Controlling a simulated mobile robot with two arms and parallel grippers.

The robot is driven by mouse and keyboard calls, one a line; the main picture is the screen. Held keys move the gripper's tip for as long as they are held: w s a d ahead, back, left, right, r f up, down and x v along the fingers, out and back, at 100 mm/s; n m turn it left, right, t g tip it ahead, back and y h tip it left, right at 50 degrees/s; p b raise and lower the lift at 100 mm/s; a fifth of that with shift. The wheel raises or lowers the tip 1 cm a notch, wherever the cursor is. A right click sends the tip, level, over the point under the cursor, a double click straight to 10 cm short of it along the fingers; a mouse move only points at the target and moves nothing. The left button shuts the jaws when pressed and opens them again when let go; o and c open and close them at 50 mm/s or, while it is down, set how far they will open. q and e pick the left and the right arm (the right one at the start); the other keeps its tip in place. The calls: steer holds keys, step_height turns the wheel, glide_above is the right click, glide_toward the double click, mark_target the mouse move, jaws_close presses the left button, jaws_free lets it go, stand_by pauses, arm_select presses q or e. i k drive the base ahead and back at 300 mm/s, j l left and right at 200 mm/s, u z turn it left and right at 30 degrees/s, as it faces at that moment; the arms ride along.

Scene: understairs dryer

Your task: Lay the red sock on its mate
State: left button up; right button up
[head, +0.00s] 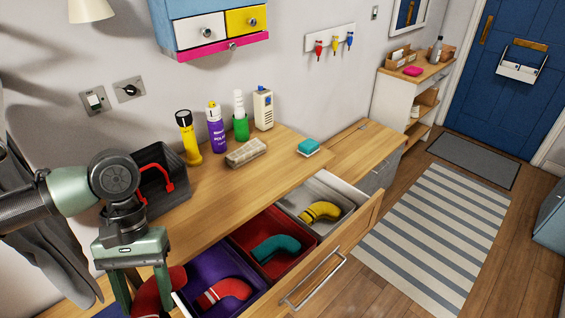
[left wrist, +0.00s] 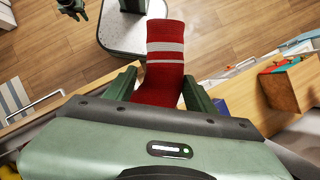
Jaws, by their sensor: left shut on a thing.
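My left gripper (head: 142,290) is shut on a red sock (head: 149,300), at the lower left of the head view. The held sock also shows in the left wrist view (left wrist: 165,62), red with pale grey stripes, sticking out between the fingers. Its mate, a red sock with pale stripes (head: 225,290), lies bent in the purple compartment (head: 227,262) of the open drawer. The held sock is to the left of the mate in the head view; their height difference is unclear. My right gripper (left wrist: 72,8) shows small at the top left of the left wrist view, its jaws unclear.
A teal sock (head: 275,248) lies in the red compartment (head: 252,228) and a yellow sock (head: 320,211) in the grey one (head: 336,190). The drawer front has a metal handle (head: 315,282). A torch (head: 187,138), bottles and a dark caddy (head: 185,165) stand on the counter (head: 265,180).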

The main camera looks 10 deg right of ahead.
mark_target(224, 295)
steer(key=i+l+z, duration=0.2)
steer(key=l+z, duration=0.25)
steer(key=i+j+z, duration=0.1)
steer(key=j+z, duration=0.3)
steer(key=j, duration=0.25)
steer(key=i+j, duration=0.1)
steer(key=j, duration=0.1)
